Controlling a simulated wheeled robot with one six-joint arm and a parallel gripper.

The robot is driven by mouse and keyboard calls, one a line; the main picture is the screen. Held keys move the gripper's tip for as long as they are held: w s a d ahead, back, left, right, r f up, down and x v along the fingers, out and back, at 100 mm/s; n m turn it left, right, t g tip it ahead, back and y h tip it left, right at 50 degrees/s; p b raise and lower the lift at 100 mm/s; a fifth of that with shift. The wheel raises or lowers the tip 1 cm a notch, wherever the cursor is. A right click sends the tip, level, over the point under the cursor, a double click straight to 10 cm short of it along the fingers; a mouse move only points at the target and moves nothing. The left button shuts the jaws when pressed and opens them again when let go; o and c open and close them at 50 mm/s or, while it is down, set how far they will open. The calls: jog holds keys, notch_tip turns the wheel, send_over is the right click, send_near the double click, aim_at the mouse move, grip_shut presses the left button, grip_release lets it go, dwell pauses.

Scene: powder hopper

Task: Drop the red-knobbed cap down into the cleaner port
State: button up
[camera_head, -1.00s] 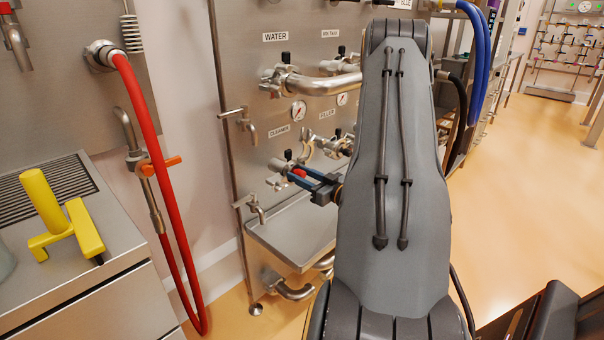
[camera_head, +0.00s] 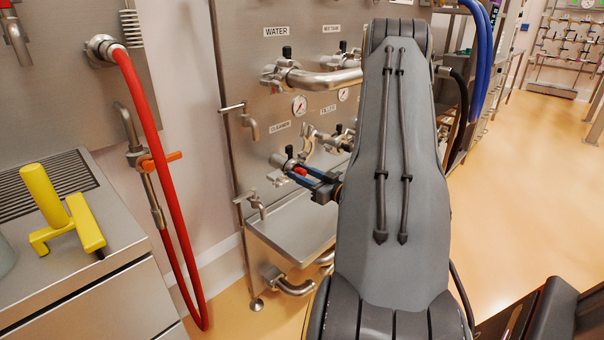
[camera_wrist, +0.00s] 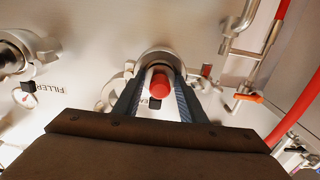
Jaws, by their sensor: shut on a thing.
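The red knob of the cap (camera_wrist: 160,84) sits between the blue-lined fingers of my gripper (camera_wrist: 159,90) in the wrist view. My gripper (camera_head: 307,178) is shut on it, and the red also shows in the head view. The cleaner port (camera_head: 279,160) is on the steel panel under the CLEANER label (camera_head: 280,126), directly ahead of the fingertips. In the wrist view a round silver rim (camera_wrist: 160,55) shows just beyond the knob. The cap's body is mostly hidden, and I cannot tell whether it touches or sits in the port.
The FILLER fittings (camera_head: 330,137) are right of the cleaner port, with the WATER pipe (camera_head: 320,82) above. A steel drip shelf (camera_head: 295,222) juts out below. A small tap (camera_head: 256,203) and a red hose (camera_head: 150,150) are to the left.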

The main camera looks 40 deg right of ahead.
jog(key=shift+f, duration=0.25)
jog(key=o, duration=1.5)
jog(key=shift+w, duration=0.1)
jog(key=shift+c, duration=0.2)
jog(key=s, duration=0.8)
jog(key=shift+d, duration=0.35)
